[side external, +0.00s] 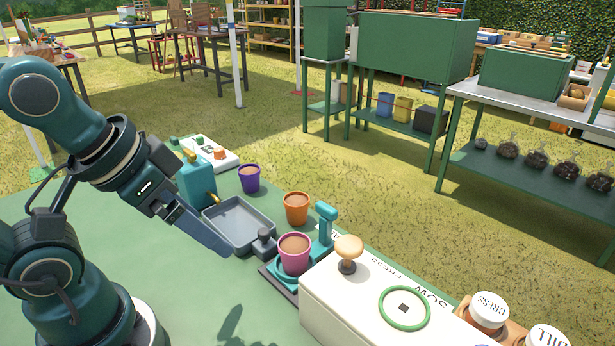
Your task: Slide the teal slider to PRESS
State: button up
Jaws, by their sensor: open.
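The teal slider (325,226) stands upright at the right end of the green table, with a teal round base on a dark rail. A magenta pot of soil (293,256) sits on its base. The word PRESS (382,265) is printed on the cream box to its right, with SOW (432,298) nearer the front. Another label behind the slider is mostly hidden. My gripper (222,244) is open and empty, left of the slider and apart from it, over the near side of the grey tray. One finger hides most of the other.
A grey tray (236,218), a dark knobbed block (264,243), an orange pot (296,208), a purple pot (249,178) and a teal can (196,184) stand close by. The cream box (345,304) carries a wooden knob (348,248) and green ring (404,290). The near table is clear.

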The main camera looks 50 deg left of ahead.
jog(key=shift+c, duration=0.7)
jog(key=w+r+t, duration=0.1)
jog(key=w+r, duration=0.2)
jog(key=w, duration=0.1)
jog(key=g, duration=0.2)
send_over(326, 206)
jog(key=s, duration=0.2)
notch_tip(326, 206, down, 5)
jog(key=shift+s+x, duration=0.1)
jog(key=shift+x, duration=1.15)
jog(key=shift+s+x, duration=0.15)
jog(key=shift+x, duration=1.1)
jog(key=shift+f, duration=0.1)
jog(key=shift+c, duration=0.3)
